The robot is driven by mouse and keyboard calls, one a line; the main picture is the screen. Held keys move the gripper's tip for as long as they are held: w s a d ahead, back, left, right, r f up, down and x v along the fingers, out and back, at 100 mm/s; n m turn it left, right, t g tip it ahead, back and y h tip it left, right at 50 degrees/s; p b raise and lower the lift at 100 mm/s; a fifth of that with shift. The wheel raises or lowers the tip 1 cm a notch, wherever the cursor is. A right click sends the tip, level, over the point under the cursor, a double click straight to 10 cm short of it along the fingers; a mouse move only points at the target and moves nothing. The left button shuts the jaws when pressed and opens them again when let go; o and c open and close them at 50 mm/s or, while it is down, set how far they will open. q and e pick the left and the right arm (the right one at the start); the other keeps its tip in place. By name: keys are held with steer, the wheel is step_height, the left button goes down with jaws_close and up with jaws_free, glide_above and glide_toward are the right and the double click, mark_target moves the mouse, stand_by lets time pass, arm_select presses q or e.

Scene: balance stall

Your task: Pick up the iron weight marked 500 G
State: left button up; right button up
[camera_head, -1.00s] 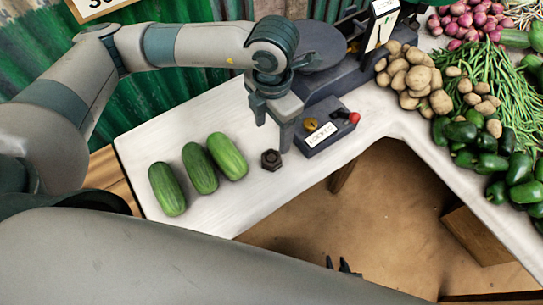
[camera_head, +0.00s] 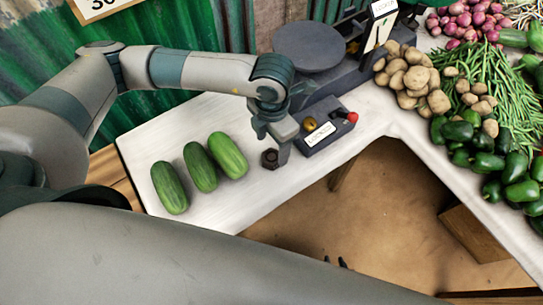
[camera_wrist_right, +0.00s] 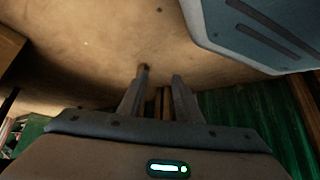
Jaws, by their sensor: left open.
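The iron weight (camera_head: 269,160) is a small dark hexagonal block on the white table, right of the cucumbers; its marking is too small to read. My left gripper (camera_head: 274,150) is open and low over the table, right at the weight, with one finger showing just to its right and partly overlapping it. I cannot tell whether the fingers touch it. My right gripper (camera_wrist_right: 158,88) is open and empty in the right wrist view, above the brown floor. Only its dark tips show at the bottom of the head view.
Several cucumbers (camera_head: 202,167) lie left of the weight. A dark scale with a round pan (camera_head: 309,47) stands behind, with a labelled box with a red knob (camera_head: 322,126) close right of the gripper. Potatoes (camera_head: 411,77) and green peppers (camera_head: 485,163) fill the right side.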

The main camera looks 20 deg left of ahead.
mark_target(272, 156)
arm_select(q)
step_height(272, 156, down, 4)
steer(key=shift+s+f+p, duration=0.1)
steer(key=shift+f+p, duration=0.15)
steer(key=shift+p, duration=0.4)
steer(key=shift+c, duration=1.3)
steer(key=c, duration=1.3)
arm_select(e)
steer(key=s+d+f+g, duration=0.1)
steer(key=s+d+f, duration=0.1)
steer(key=s, duration=0.3)
steer(key=shift+s+d+f+g+h, duration=0.2)
steer(key=shift+s+f+g+h, duration=0.1)
steer(key=shift+g, duration=0.1)
arm_select(q)
steer(key=shift+r, duration=0.2)
